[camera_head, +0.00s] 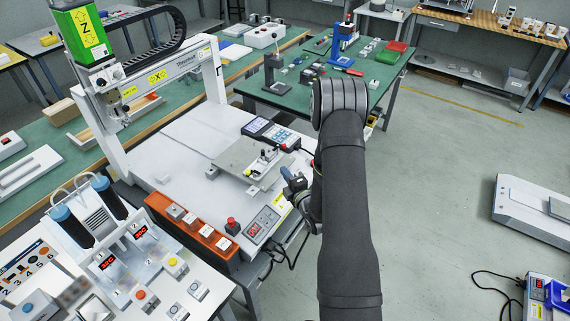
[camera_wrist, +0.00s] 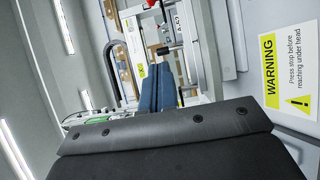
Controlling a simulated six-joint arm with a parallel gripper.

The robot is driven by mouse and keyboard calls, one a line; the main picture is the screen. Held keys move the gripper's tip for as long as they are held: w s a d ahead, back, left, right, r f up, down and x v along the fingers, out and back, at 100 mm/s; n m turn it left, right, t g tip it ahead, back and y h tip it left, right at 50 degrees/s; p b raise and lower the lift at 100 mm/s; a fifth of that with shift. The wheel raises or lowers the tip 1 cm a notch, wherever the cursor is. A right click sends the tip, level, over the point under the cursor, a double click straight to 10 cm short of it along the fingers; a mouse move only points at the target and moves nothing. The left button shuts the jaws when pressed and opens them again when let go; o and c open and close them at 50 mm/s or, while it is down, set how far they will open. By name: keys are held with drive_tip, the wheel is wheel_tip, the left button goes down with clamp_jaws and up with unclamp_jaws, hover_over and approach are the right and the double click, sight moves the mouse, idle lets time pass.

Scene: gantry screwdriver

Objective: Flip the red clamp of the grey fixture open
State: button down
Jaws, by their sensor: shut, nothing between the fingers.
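The grey fixture (camera_head: 235,158) is a flat plate on the white bed of the gantry machine, left of my arm in the head view. A small dark and silver clamp mechanism (camera_head: 266,157) stands on it; its red part is too small to make out there. In the wrist view a small red tip (camera_wrist: 151,3) shows at the top edge, above silver and black hardware; I take it to be the clamp handle. My gripper (camera_head: 293,183) is right of and in front of the fixture, apart from it. Its blue fingers (camera_wrist: 155,88) are shut and empty.
A handheld controller (camera_head: 270,132) lies behind the fixture. The gantry frame (camera_head: 215,75) rises at the back left. The left of the white bed (camera_head: 165,185) is mostly clear.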

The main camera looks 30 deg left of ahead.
sight(280, 147)
drive_tip(key=x, duration=0.8)
drive_tip(key=shift+w+a, duration=0.1)
drive_tip(key=shift+a, duration=0.2)
drive_tip(key=w, duration=0.2)
drive_tip(key=shift+w+d, duration=0.25)
drive_tip(key=shift+w, duration=0.05)
drive_tip(key=shift+w+d, duration=0.15)
drive_tip(key=shift+w, duration=0.6)
